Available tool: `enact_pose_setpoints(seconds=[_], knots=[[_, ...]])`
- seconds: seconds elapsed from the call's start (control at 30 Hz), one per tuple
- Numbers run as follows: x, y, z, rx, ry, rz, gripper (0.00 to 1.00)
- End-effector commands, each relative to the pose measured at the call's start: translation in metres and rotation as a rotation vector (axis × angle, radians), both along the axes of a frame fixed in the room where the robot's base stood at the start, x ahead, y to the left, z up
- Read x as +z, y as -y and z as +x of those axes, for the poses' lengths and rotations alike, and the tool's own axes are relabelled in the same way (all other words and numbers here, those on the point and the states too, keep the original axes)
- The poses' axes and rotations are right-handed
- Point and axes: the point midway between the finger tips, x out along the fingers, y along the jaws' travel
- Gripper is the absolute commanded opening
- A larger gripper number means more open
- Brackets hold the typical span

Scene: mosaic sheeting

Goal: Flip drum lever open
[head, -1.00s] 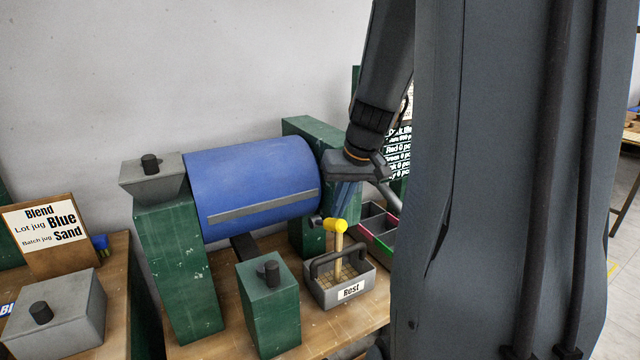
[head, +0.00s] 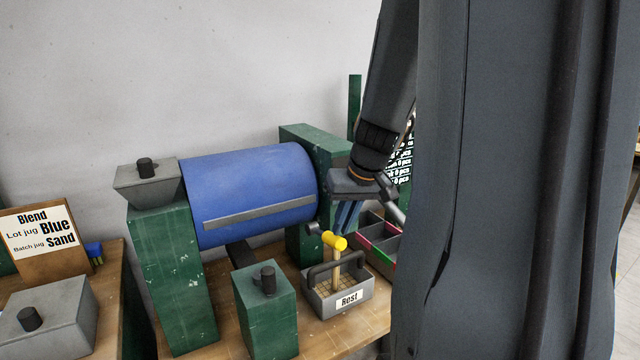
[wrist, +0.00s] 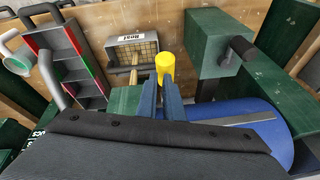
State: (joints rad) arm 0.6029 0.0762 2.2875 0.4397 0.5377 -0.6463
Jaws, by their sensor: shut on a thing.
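The blue drum (head: 250,190) lies sideways between two green posts. Its lever shows near the right end of the drum as a dark hub (head: 312,229) and a yellow grip (head: 336,242). The yellow grip also shows in the wrist view (wrist: 165,66), at the fingertips. My gripper (head: 344,228) comes down from above right, with its blue fingers shut on the yellow grip. In the wrist view the fingers (wrist: 163,92) lie close along its sides. The link between hub and grip is mostly hidden.
A grey handled tray labelled Rest (head: 349,299) stands just below the lever, with a wooden stick (head: 335,268) in it. A divided bin (head: 372,232) is to the right. A short green post (head: 266,310) stands in front of the drum.

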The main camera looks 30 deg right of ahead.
Motion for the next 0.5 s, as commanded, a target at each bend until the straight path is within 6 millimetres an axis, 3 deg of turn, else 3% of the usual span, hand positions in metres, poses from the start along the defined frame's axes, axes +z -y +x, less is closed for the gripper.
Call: enact_pose_setpoints(seconds=[0.03,0.23,0.5], knots=[[-0.019,-0.009,-0.013,0.009,-0.041,0.024,0.0],[-0.018,-0.009,-0.013,0.011,-0.04,0.023,0.0],[0.014,-0.001,-0.007,0.01,-0.024,0.014,0.0]])
